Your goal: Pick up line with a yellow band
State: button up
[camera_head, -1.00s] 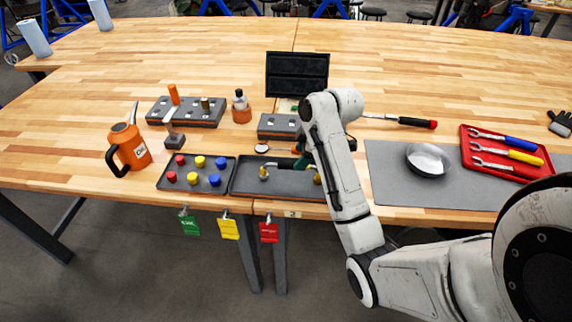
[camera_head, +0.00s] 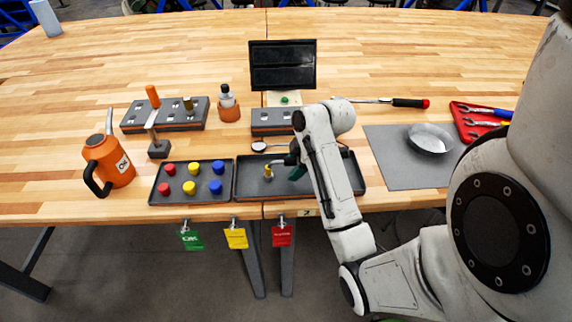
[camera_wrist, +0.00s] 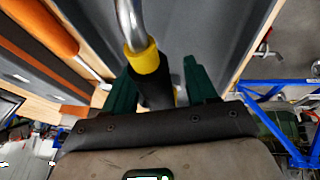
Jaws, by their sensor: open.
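The line with a yellow band lies in the dark right-hand tray (camera_head: 243,184). In the head view one yellow end of the line (camera_head: 268,171) shows, and my arm hides the other end. In the wrist view the line is a bent silver tube with a yellow band (camera_wrist: 143,60) and a black section below it. My gripper (camera_wrist: 160,85) is open, with a green finger on either side of the black section. I cannot tell whether the fingers touch it. In the head view my gripper (camera_head: 294,158) is over the tray, partly hidden by my arm.
Left of the tray stands another tray (camera_head: 155,195) of red, yellow and blue caps. An orange oil can (camera_head: 115,165) is further left. Behind are grey blocks (camera_head: 135,117) and a black screen (camera_head: 282,65). A metal bowl (camera_head: 430,139) sits on a grey mat to the right.

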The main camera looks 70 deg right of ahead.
jog(key=shift+f, duration=0.2)
jog(key=shift+w, duration=0.1)
jog(key=shift+c, duration=0.9)
grip_shut()
jog(key=shift+r, duration=0.1)
